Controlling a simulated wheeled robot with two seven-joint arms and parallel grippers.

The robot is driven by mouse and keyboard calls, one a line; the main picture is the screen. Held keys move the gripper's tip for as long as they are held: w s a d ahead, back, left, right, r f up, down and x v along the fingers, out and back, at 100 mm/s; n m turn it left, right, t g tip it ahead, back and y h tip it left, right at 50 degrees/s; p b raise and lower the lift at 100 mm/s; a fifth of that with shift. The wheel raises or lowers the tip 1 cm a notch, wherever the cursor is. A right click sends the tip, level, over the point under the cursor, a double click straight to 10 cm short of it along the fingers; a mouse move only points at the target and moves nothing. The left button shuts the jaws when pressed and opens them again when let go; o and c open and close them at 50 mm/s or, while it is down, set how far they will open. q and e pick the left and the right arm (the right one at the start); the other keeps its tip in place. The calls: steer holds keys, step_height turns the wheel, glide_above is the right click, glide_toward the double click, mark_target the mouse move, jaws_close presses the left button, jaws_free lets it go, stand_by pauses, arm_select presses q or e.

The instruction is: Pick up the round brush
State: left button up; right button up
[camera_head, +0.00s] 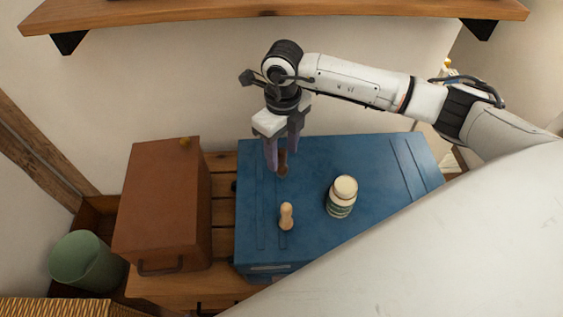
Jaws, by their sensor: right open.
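My right gripper (279,168) comes in from the right and points down over the left part of the blue case. Its fingers are apart. A small brown thing (283,160), partly hidden by the fingers, shows between or just behind them; it may be the round brush, but its shape is not clear. It seems to be at the case top, and I cannot tell whether a finger touches it. A pale wooden peg-like piece (286,216) stands upright on the case, nearer the front. My left gripper is not in view.
The blue case (390,165) lies on a slatted wooden bench (222,200). A white-capped bottle (342,197) stands on it, right of the wooden piece. A brown box (160,205) and a green bin (85,262) are at left. A wooden shelf (270,10) hangs above.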

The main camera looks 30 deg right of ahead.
mark_target(282, 163)
step_height(282, 163, down, 5)
steer(key=shift+w+p, duration=0.15)
steer(key=shift+p, duration=0.15)
steer(key=c, duration=1.1)
steer(key=shift+r+b, duration=0.35)
steer(key=shift+r, duration=4.7)
steer(key=shift+c, duration=0.3)
